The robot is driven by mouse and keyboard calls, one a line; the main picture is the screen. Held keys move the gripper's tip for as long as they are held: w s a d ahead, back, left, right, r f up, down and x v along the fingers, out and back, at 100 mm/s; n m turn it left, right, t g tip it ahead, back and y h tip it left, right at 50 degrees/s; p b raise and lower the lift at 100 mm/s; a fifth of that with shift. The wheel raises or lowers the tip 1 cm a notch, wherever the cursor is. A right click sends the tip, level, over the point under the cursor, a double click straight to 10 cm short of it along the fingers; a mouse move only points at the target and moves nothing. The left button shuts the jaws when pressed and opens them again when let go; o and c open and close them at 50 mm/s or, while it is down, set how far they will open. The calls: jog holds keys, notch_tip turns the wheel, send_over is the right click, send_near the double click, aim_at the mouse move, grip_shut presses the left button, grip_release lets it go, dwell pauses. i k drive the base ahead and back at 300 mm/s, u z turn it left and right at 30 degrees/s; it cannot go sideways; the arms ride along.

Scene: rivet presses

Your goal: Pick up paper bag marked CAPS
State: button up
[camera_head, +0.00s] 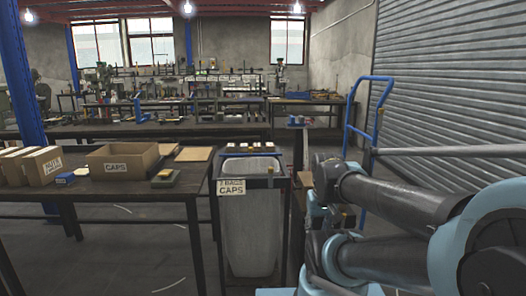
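An open brown cardboard container (140,153) with a white CAPS label (115,167) stands on the left table. A large pale grey bag (249,235) hangs in a dark frame stand (284,225) to the right of that table. I cannot make out a separate paper bag marked CAPS. My arm (400,200) fills the right side, apart from the container and the stand. I cannot make out my gripper's fingers.
The dark table (120,187) also holds brown packages (40,167) with a white label at far left, small blocks and a flat tan sheet (194,154). A blue hand truck (350,130) stands behind my arm.

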aim_at(258, 147)
jog(key=i, duration=0.85)
jog(key=u, duration=0.05)
